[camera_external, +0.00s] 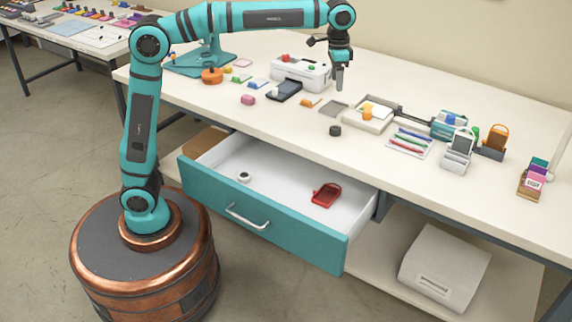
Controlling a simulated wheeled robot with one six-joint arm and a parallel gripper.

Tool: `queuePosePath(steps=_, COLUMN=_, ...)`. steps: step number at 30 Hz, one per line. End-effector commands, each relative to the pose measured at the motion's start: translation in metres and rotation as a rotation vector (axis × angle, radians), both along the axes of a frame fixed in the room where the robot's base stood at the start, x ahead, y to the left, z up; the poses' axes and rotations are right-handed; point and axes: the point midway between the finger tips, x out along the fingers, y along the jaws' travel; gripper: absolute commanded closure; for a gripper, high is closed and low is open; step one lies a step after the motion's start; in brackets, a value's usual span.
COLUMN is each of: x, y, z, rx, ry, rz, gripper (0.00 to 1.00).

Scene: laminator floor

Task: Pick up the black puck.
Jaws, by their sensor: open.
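The black puck (335,130) is a small dark cylinder standing on the white table top (290,122) near its front edge, above the right part of the open drawer. My gripper (339,86) hangs from the arm above the table, pointing down. It is open and empty, higher than the puck and apart from it. The gap between its fingers is too small to make out in this view. Nothing hides the puck.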

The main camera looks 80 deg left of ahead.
Motion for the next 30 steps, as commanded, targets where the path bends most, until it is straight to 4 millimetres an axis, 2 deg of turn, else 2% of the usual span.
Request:
queuePosePath(steps=7, x=0.005, y=-0.001, z=-0.015, rx=0.001, ry=0.03, rz=-0.003, gripper=0.37)
queuePosePath(steps=24, x=0.005, y=-0.003, z=-0.111, rx=0.001, ry=0.028, rz=-0.003, gripper=0.37)
queuePosePath(steps=30, x=0.005, y=-0.004, z=-0.125, rx=0.001, ry=0.027, rz=-0.003, gripper=0.37)
